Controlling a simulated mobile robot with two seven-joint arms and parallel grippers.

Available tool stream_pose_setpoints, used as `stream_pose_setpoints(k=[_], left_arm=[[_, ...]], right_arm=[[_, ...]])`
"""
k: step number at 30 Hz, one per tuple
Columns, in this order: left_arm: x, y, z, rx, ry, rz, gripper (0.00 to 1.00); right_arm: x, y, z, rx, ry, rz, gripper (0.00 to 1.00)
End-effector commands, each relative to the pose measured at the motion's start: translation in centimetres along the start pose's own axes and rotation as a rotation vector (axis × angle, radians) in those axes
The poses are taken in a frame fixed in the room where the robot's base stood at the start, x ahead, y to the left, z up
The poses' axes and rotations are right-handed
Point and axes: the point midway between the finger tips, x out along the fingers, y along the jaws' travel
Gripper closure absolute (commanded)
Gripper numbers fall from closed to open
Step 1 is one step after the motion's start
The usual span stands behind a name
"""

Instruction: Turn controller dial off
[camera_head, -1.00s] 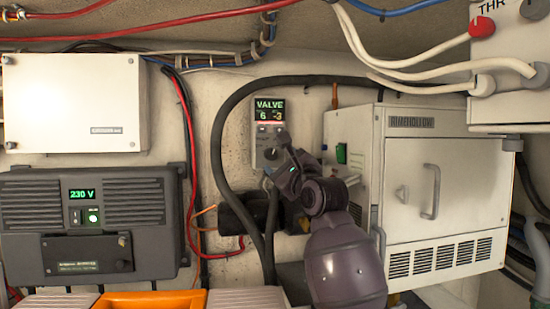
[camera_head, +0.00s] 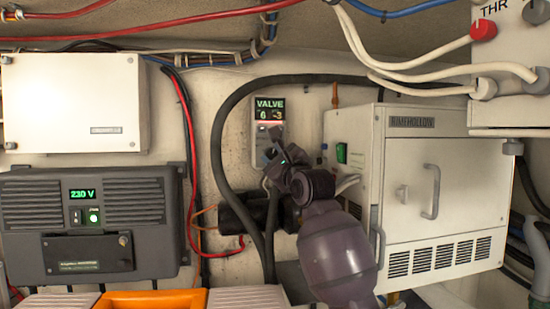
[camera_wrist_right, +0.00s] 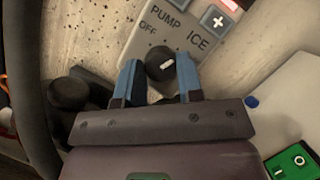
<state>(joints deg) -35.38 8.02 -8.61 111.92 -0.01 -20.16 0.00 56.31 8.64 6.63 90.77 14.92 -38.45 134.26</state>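The controller (camera_head: 268,118) is a small grey wall panel with a green "VALVE" display reading 6 and what looks like -3. In the right wrist view its face (camera_wrist_right: 150,45) shows the labels OFF, PUMP and ICE. Its round dark dial (camera_wrist_right: 160,63) has a white mark pointing right and slightly up, roughly toward the ICE side. My right gripper (camera_wrist_right: 158,72) is open, with one blue-padded finger on each side of the dial; I cannot tell if either touches it. In the head view my right gripper (camera_head: 276,162) covers the dial. My left gripper is not in view.
A white cabinet (camera_head: 440,185) stands close to the right of my arm. A thick black hose (camera_head: 217,140) arches around the controller. A dark inverter (camera_head: 90,225) showing 230 V and a white box (camera_head: 75,102) are on the left. An orange item (camera_head: 150,299) lies below.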

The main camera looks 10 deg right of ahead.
Motion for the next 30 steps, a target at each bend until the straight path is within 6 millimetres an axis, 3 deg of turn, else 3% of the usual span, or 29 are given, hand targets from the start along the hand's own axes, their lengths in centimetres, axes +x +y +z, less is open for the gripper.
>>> stream_pose_setpoints(k=[14, 30], left_arm=[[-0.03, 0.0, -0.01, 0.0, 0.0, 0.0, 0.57], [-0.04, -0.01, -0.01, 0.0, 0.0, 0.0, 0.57]], right_arm=[[-0.01, -0.07, -0.03, -0.092, 0.0, 0.039, 0.9], [0.04, -0.38, 0.08, -0.532, 0.0, 0.222, 0.89]])
